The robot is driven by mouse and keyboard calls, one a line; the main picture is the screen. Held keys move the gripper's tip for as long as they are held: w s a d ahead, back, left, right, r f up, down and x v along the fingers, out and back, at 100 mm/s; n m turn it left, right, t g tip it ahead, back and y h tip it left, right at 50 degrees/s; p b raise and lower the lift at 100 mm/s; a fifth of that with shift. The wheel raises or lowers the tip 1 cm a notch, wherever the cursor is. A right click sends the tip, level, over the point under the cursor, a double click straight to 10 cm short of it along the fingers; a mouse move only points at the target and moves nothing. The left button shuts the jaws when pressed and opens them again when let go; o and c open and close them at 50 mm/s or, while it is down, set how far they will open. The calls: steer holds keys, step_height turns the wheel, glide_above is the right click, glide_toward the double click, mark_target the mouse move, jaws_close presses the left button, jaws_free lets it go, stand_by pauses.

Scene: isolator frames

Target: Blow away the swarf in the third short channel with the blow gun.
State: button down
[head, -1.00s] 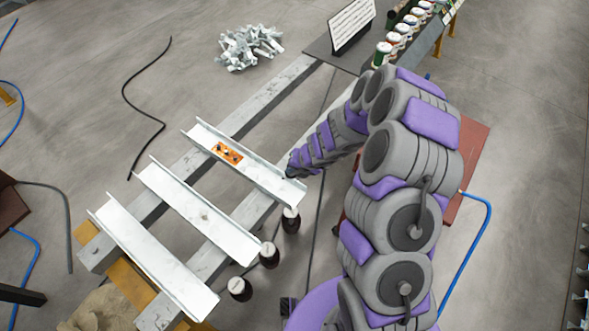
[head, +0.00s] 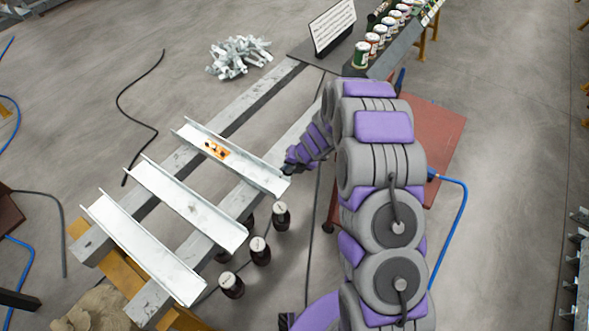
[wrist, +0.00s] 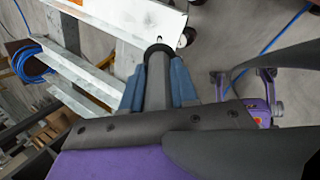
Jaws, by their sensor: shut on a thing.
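Three short white channels lie side by side across two long beams in the head view: a near one (head: 140,245), a middle one (head: 190,207) and a far one (head: 255,168). The far channel holds an orange patch with dark bits (head: 217,149). My gripper (head: 288,169) is beside the far channel's right end. In the wrist view, its blue fingers (wrist: 157,85) are shut around a grey tubular tool (wrist: 156,90), apparently the blow gun; its tip points toward a channel end.
Dark cans with pale lids (head: 259,250) stand on the floor by the channels' right ends. The long beams (head: 215,120) run under the channels. A pile of metal pieces (head: 240,56), a black cable (head: 140,105) and a blue hose (head: 455,230) lie around. Floor left is mostly clear.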

mark_target(284, 173)
steer(key=shift+w+a+f+b, duration=0.25)
steer(key=shift+a+f+b, duration=0.5)
steer(key=shift+a, duration=0.3)
steer(key=shift+a+f, duration=0.15)
steer(key=shift+f, duration=0.2)
steer(key=f+b, duration=0.1)
steer(key=w+f+b, duration=0.1)
steer(key=b, duration=0.1)
steer(key=shift+d+f, duration=0.2)
steer(key=shift+d, duration=0.2)
steer(key=shift+w+a+f+b, duration=0.1)
steer(key=shift+a+f+b, duration=0.05)
steer(key=shift+f+b, duration=0.2)
steer(key=shift+p+x, duration=0.65)
steer(key=shift+x, duration=0.3)
steer(key=shift+a, duration=0.25)
